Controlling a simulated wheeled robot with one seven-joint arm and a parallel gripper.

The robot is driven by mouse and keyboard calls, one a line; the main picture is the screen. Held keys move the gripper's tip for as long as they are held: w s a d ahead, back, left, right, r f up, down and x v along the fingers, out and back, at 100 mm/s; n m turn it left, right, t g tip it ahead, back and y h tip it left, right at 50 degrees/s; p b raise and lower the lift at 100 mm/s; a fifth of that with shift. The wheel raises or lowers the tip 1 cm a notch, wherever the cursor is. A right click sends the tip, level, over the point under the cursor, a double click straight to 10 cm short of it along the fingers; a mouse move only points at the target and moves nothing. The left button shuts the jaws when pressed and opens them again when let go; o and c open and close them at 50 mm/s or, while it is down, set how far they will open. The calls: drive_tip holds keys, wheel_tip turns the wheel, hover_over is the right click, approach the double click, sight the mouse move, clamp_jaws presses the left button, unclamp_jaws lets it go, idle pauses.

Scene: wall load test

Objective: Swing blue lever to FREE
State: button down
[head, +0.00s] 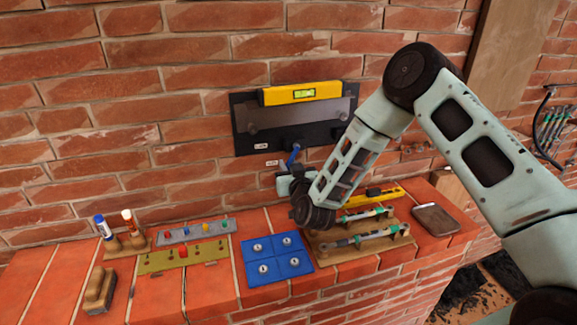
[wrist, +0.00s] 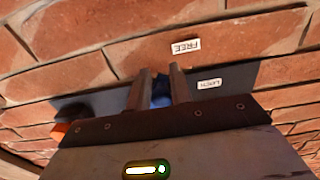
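The blue lever (head: 293,156) hangs from the lower part of a dark wall plate (head: 243,126), its lower end tilted slightly left in the head view. A white LOCK label (head: 261,146) is on the plate to its left. A white FREE label (head: 272,163) is on the brick just below. In the wrist view the FREE label (wrist: 186,47) and LOCK label (wrist: 209,83) appear upside down. My gripper (wrist: 160,70) has its two fingers on either side of the blue lever (wrist: 161,92). Whether both fingers press on it I cannot tell.
A yellow level (head: 302,93) sits atop the plate. Below, the brick ledge holds a blue pad (head: 262,270), a wooden tool tray (head: 325,258), a dark flat case (head: 436,220), a grey strip (head: 196,231) and a wooden brush (head: 100,290). The wall left of the plate is bare.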

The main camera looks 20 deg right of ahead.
drive_tip(key=shift+d+f+n+b, duration=0.15)
drive_tip(key=shift+f+n+b, duration=0.1)
drive_tip(key=shift+n+b, duration=0.8)
drive_tip(key=shift+d+r+b, duration=0.2)
drive_tip(key=shift+b, duration=0.25)
drive_tip(key=c, duration=1.3)
unclamp_jaws()
drive_tip(key=shift+f, duration=0.1)
drive_tip(key=s+b, duration=0.4)
drive_tip(key=s, duration=1.3)
drive_tip(key=shift+s, duration=0.2)
